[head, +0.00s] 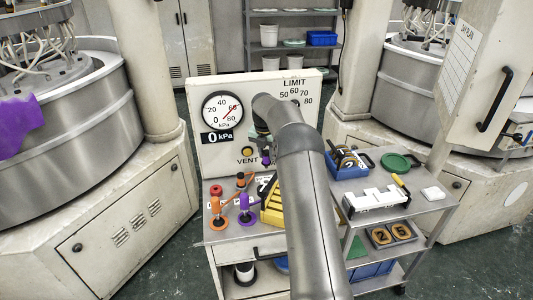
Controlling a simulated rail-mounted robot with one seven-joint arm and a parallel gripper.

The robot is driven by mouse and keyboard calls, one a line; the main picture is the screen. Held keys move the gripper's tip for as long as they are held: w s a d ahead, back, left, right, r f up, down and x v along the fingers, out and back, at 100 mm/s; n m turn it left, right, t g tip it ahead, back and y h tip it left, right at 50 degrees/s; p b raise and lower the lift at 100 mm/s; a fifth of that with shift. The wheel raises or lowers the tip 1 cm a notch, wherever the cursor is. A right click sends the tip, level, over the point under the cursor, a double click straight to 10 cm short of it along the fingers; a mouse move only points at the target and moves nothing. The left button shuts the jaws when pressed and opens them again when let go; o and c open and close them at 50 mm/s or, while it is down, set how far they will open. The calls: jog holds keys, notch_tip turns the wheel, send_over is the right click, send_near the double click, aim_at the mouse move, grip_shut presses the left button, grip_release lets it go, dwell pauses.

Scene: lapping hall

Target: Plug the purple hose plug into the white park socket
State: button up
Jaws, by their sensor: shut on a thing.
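My gripper (264,149) is in front of the gauge panel, mostly hidden behind my own arm. A small purple piece, which looks like the purple hose plug (266,160), shows at its lower end, held above the cart top. A purple upright fitting (246,206) on a round base stands on the cart, left of my arm, beside a similar orange fitting (215,206). I cannot make out the white park socket for certain; my arm covers part of the cart top.
The gauge panel (211,159) stands at the cart's back, its dial above a 0 kPa display. A yellow slotted block (272,212) lies close to my arm. Right are a blue bin (333,170), a white block (372,203) and a green disc (396,162). Large machines flank the cart.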

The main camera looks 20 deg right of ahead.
aim_at(266, 164)
jog(key=shift+f+b, duration=1.4)
jog(key=shift+f, duration=1.5)
jog(key=shift+f+b, duration=0.5)
jog(key=shift+f, duration=1.15)
jog(key=o, duration=1.1)
jog(key=r, duration=0.5)
jog(key=s+a+r+b, duration=0.1)
jog(key=r, duration=0.5)
jog(key=r+b, duration=0.1)
jog(key=r, duration=0.5)
jog(key=shift+s+a+r, duration=0.15)
jog(key=shift+s+a, duration=0.1)
jog(key=shift+a, duration=0.05)
